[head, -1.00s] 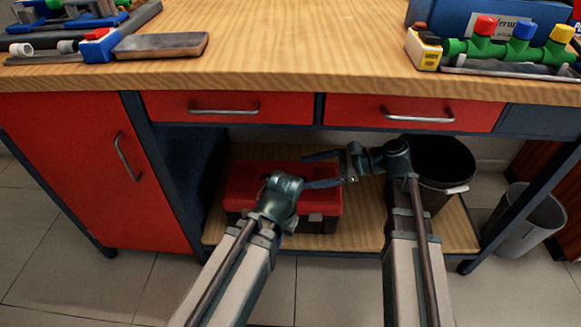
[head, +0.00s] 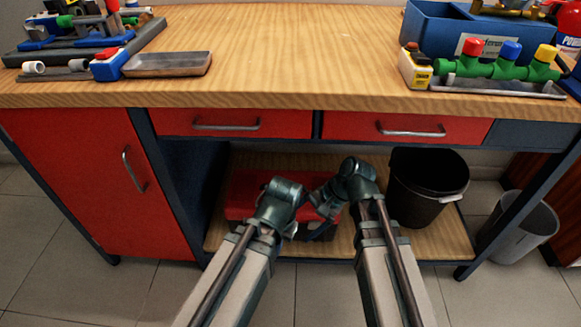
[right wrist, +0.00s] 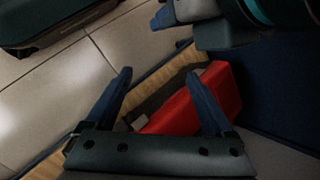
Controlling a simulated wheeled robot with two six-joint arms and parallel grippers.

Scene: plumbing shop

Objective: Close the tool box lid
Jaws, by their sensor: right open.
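The tool box has a red lid and a dark lower body. It sits on the low wooden shelf under the workbench in the head view (head: 243,190), partly hidden by my arms. Its red lid and pale latches also show in the right wrist view (right wrist: 184,108). I cannot tell whether the lid is fully down. My right gripper (head: 318,198) is at the box's right part; its fingers (right wrist: 163,88) are open, with the box visible beyond and between them. My left gripper (head: 288,207) is in front of the box; its fingers are mostly hidden.
A black bin (head: 428,190) stands on the shelf right of the box, and a grey bin (head: 525,228) on the floor. The workbench top (head: 300,60) overhangs the shelf, with red drawers (head: 225,124) and a red cabinet door (head: 85,185). Bench clutter lies at both ends.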

